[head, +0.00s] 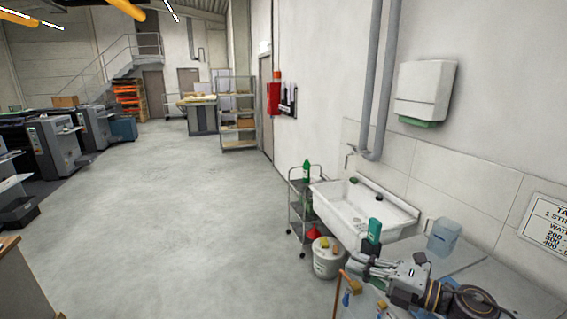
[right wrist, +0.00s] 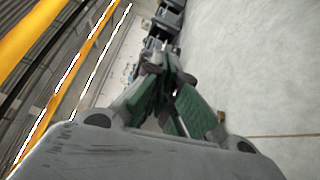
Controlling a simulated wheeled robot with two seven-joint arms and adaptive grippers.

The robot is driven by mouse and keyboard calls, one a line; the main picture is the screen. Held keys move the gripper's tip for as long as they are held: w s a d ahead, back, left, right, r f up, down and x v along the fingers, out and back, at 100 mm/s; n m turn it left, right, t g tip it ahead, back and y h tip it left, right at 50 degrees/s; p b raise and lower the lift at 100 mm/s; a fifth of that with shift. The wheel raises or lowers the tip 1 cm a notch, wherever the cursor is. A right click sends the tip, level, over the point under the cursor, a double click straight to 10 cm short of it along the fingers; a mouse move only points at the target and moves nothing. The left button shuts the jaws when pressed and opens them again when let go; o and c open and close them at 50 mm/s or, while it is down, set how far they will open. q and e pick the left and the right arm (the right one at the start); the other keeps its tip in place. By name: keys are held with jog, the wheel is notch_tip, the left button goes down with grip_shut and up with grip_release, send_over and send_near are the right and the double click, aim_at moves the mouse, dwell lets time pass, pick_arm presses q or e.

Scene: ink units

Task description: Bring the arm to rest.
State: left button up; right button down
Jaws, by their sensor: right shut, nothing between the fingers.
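My right gripper (head: 362,261) is at the lower right of the head view, in front of the counter by the sink. Its fingers point left and back, and it is shut and empty. In the right wrist view its green-padded fingers (right wrist: 160,72) come together with nothing between them. Beyond them that view shows the bare wall, the yellow overhead pipes and dark machines. My left gripper is not in view.
A white sink (head: 352,212), a bucket (head: 326,262) and a trolley (head: 297,208) stand beyond. The grey floor (head: 190,220) is clear.

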jog(key=d+f+m+t+h, duration=0.2)
jog(key=d+f+m+h, duration=0.4)
jog(key=m, duration=0.5)
jog(key=d+f+m+t+h, duration=0.1)
jog(key=d+f+m+h, duration=0.3)
jog(key=f+m+h, duration=0.5)
jog(key=s+a+f+m+g, duration=0.2)
jog(key=s+f+m+g, duration=0.15)
jog(key=s, duration=0.25)
jog(key=s+a+f+m+g+y, duration=0.1)
jog(key=s+a+f+m+g, duration=0.15)
jog(key=s+f, duration=0.35)
jog(key=s+a+f+m+g, duration=0.1)
jog(key=s+f+m+g, duration=0.2)
jog(key=s, duration=0.4)
notch_tip(320, 180, down, 33)
jog(key=s+n+g, duration=0.1)
jog(key=s+g, duration=0.2)
jog(key=s+d+f, duration=0.2)
jog(key=s+f, duration=0.7)
jog(key=s, duration=0.1)
jog(key=s+d+f, duration=0.3)
jog(key=s+f, duration=0.7)
jog(key=s, duration=0.1)
jog(key=shift+d+f+n+g, duration=0.15)
jog(key=shift+d+n+g, duration=0.1)
jog(key=shift+n+g, duration=0.05)
jog(key=shift+s, duration=0.25)
